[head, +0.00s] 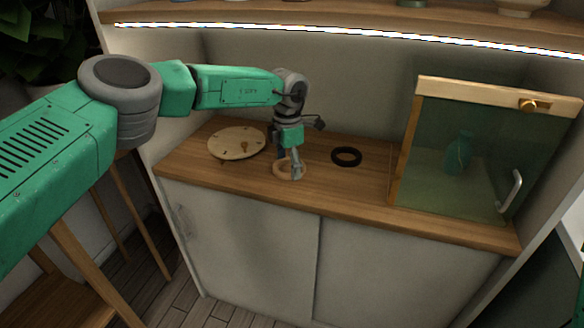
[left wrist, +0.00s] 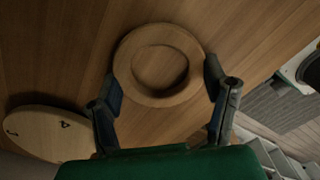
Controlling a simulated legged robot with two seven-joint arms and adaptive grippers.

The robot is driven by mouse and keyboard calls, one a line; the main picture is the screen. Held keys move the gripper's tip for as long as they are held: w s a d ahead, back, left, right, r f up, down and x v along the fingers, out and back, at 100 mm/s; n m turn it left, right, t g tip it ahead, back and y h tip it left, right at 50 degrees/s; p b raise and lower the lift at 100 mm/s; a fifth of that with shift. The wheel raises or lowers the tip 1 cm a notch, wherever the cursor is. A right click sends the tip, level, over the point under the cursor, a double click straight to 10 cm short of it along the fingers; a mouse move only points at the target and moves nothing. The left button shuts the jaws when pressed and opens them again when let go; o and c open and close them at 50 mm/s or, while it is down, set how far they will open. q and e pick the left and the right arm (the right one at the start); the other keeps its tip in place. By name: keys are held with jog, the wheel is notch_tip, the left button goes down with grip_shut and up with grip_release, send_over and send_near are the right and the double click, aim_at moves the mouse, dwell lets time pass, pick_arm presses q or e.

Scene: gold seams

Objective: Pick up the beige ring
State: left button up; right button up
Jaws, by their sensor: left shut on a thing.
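The beige ring (head: 280,175) lies flat at the wooden counter's front, under my left gripper (head: 290,174). In the left wrist view the beige ring (left wrist: 130,50) shows nearly whole, with bare wood through its hole. My left gripper (left wrist: 161,78) is shut on it, one finger against each outer side. The ring appears still down on the counter; I cannot see any gap beneath it. My right gripper is not in view.
A black ring (head: 346,164) lies to the right on the counter (head: 350,190). A round pale wooden disc (head: 230,146) with small hands is at the left. A glass-fronted cabinet (head: 470,150) with a teal vase stands at the right. A lit shelf (head: 350,25) runs above.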

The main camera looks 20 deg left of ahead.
pick_arm(q)
jog(key=shift+a, duration=0.75)
jog(key=shift+s+a+r+p, duration=0.1)
jog(key=shift+s+r+p, duration=0.1)
jog(key=shift+r+p, duration=0.1)
jog(key=r, duration=0.2)
jog(key=d+r+p, duration=0.1)
jog(key=r, duration=0.4)
jog(key=shift+d+p, duration=0.25)
jog(key=shift+p, duration=0.1)
jog(key=s, duration=0.3)
jog(key=s+a, duration=0.1)
jog(key=s, duration=0.2)
jog(key=s+p, duration=0.1)
jog(key=s, duration=0.2)
jog(key=shift+s+a+f, duration=0.2)
jog(key=shift+a+f, duration=0.1)
jog(key=shift+a, duration=0.1)
jog(key=s+a+f+m, duration=0.1)
jog(key=s+f+m, duration=0.1)
jog(key=s+m, duration=0.7)
jog(key=s+f+m+p, duration=0.1)
jog(key=s+m, duration=0.9)
jog(key=m, duration=0.7)
jog(key=shift+a+f+m, duration=0.3)
jog(key=shift+a+f, duration=0.1)
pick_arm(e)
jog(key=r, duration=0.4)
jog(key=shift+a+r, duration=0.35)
